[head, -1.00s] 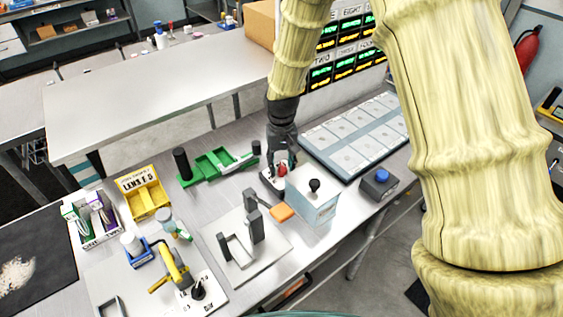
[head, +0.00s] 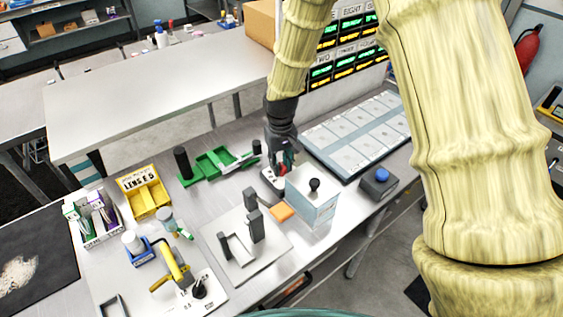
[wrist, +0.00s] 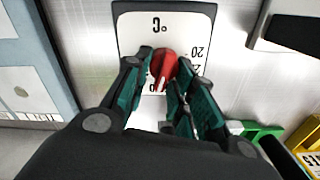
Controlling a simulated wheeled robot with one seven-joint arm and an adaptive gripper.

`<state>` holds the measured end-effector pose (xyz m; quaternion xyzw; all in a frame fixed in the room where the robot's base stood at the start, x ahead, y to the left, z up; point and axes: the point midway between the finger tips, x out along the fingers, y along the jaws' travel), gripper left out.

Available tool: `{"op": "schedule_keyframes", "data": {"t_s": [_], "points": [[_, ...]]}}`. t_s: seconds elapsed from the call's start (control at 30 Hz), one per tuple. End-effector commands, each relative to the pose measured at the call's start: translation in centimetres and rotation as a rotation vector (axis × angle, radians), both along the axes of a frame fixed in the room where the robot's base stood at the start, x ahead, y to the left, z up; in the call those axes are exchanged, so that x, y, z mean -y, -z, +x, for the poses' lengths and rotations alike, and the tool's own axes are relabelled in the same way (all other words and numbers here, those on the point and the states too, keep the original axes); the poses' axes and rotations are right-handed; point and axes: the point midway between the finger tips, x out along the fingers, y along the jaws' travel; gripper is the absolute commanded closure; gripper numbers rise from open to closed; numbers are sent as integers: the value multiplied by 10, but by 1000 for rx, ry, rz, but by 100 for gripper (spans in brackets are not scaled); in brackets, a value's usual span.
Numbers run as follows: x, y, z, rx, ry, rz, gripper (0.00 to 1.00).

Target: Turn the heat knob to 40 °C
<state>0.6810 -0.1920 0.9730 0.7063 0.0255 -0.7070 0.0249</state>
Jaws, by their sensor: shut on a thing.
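The heat knob is a red pointer knob (wrist: 163,68) on a white dial plate (wrist: 185,22) marked "°C", seen upside down in the wrist view. The numbers 20 and 25 show at its right; other marks are hidden behind my fingers. A white line on the knob points toward the lower part of the dial, but the mark it points to cannot be read. My gripper (wrist: 157,85) has its green-padded fingers on both sides of the knob, shut on it. In the head view my gripper (head: 281,160) reaches down at the plate, mostly covering the knob.
A pale blue box with a black knob (head: 313,195) stands close to the right of my gripper. A panel of grey cells (head: 350,135) lies behind. A green tray (head: 212,163) is to the left, and a blue-button box (head: 379,182) to the right.

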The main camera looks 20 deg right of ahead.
Motion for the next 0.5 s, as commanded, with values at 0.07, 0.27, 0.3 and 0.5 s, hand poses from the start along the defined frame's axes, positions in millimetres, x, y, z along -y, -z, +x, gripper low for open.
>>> {"op": "schedule_keyframes", "data": {"t_s": [0.07, 0.27, 0.3, 0.5], "points": [[0, -1, 1, 2, -15, 0, 99], [0, -1, 1, 3, -16, -1, 99], [0, -1, 1, 3, -16, -1, 99], [0, 0, 1, 2, -16, -1, 59]]}}
